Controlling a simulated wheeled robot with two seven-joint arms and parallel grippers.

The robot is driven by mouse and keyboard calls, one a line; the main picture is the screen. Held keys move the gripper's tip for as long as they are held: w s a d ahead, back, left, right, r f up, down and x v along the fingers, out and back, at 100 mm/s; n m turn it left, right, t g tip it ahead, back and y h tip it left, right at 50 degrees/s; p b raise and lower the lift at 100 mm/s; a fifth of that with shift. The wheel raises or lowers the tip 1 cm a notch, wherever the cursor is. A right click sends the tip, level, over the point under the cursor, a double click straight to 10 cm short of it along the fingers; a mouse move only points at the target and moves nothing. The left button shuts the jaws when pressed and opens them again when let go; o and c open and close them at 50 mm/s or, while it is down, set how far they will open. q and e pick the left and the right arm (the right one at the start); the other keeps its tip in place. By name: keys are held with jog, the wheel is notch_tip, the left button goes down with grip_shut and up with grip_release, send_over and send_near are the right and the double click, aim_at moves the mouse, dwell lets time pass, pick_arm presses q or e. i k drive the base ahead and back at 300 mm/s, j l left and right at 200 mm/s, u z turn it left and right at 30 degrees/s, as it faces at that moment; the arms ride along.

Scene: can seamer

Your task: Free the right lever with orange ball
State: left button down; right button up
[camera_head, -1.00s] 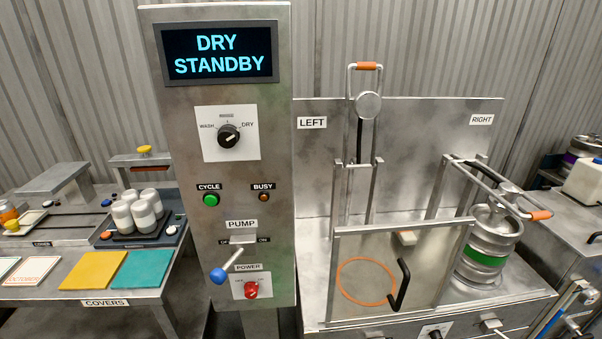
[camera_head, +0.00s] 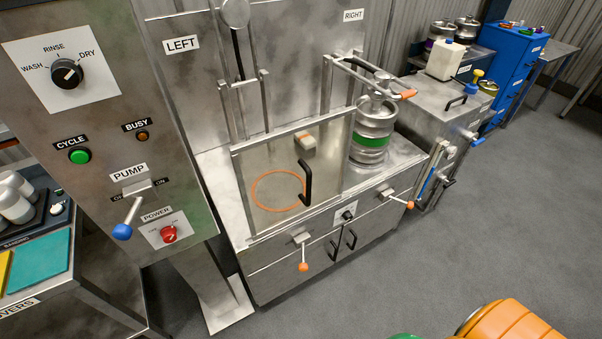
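The right lever with an orange ball (camera_head: 409,204) sticks out from the upper right front of the steel cabinet below the keg station. It points right and slightly down, with its pivot at the front panel. A second orange-ball lever (camera_head: 303,266) hangs down at the left of the same front. The RIGHT hold-down frame (camera_head: 375,76), with an orange grip, lies lowered over a steel keg with a green band (camera_head: 371,133). Neither of my grippers shows in this view.
A clear panel with a black handle (camera_head: 306,180) stands before the left bay. The control column with a blue-ball PUMP lever (camera_head: 122,231) is at left. A steel cabinet (camera_head: 452,95) and blue cabinet (camera_head: 518,60) stand at right.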

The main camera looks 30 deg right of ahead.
aim_at(410, 204)
jog(key=z, duration=1.9)
jog(key=i+l+u, duration=0.8)
jog(key=i+j, duration=0.1)
